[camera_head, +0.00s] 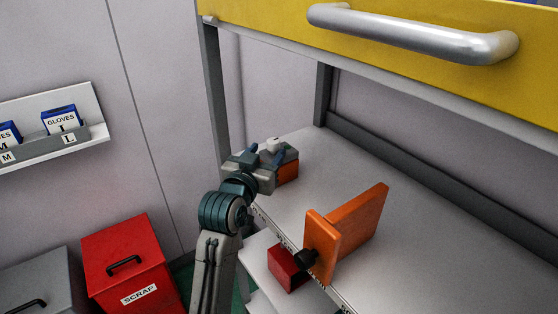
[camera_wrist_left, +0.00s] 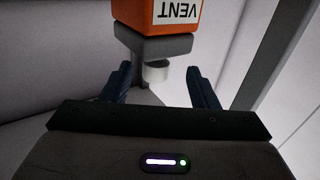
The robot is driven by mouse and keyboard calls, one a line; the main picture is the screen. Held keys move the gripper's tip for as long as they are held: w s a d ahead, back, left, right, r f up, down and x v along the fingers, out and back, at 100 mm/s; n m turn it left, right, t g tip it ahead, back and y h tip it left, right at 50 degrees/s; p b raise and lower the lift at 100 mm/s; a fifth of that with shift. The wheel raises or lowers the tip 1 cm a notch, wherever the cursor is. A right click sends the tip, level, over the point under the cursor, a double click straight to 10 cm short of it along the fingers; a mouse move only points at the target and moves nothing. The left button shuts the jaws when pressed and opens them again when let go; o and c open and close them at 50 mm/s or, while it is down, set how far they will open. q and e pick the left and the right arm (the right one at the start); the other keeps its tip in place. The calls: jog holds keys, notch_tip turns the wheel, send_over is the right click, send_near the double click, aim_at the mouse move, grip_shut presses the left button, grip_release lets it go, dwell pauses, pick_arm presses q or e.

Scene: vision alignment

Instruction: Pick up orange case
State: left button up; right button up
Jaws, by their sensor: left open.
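The orange case (camera_head: 288,173) stands on the grey shelf near its front left end, under a grey top with a pale round knob (camera_head: 272,146). My left gripper (camera_head: 266,157) is open beside that top and hides part of the case in the head view. In the left wrist view the orange case (camera_wrist_left: 172,14) shows at the top edge, with a white label reading VENT upside down. Its pale knob (camera_wrist_left: 156,73) appears between the open fingers of my left gripper (camera_wrist_left: 161,86); contact cannot be told. My right gripper is not in view.
A yellow drawer (camera_head: 400,45) with a metal handle overhangs the shelf. A red SCRAP bin (camera_head: 125,260) is lower left. The shelf (camera_head: 425,240) is bare right of the bracket.

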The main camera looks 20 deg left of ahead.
aim_at(271, 150)
pick_arm(q)
jog(key=w+p, duration=0.2)
jog(key=w, duration=0.1)
jog(key=shift+w+d+r, duration=0.1)
jog(key=shift+w+d, duration=0.15)
jog(key=shift+d, duration=0.15)
jog(key=shift+w, duration=0.35)
jog(key=shift+f, duration=0.2)
jog(key=c, duration=1)
grip_shut()
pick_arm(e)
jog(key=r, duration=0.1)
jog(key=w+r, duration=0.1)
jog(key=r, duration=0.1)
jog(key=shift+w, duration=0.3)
